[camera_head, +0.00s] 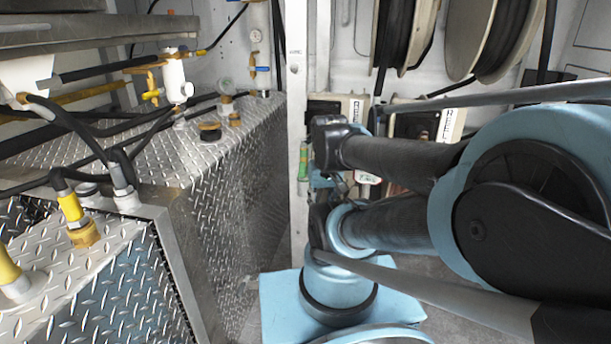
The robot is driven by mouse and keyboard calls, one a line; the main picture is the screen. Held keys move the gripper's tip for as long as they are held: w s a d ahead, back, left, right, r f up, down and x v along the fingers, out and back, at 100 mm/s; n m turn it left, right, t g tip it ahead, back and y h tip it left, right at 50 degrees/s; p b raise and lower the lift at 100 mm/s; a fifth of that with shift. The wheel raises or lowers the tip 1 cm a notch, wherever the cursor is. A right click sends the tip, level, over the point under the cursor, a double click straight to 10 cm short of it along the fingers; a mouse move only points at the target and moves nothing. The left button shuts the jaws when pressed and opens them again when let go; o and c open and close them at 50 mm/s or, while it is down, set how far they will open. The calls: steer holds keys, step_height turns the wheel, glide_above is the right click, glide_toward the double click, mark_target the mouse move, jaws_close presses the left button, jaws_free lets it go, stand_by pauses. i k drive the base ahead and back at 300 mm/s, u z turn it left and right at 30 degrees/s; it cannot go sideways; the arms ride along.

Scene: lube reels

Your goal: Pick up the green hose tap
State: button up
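A small green upright piece (303,160) shows in the head view, just right of the white post and left of my arm's wrist. It is narrow with an orange-red bit at its lower end, and it is too small to tell surely whether it is the green hose tap. A pale greenish round part (225,87) stands on a fitting at the back of the metal box. My blue and black arm folds across the right half, with its wrist just right of the green piece. No gripper fingers can be made out, and nothing is seen held.
Diamond-plate boxes (240,165) fill the left, with black hoses, a white valve body (176,80) and yellow fittings (72,210) on top. A white post (297,120) stands mid-picture. Hose reels (495,40) hang at the back right. Little free floor shows.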

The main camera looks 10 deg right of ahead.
mark_target(304, 149)
steer(key=u, duration=0.35)
steer(key=k, duration=2.05)
steer(key=z, duration=0.95)
steer(key=i, duration=1.05)
steer(key=u, duration=0.05)
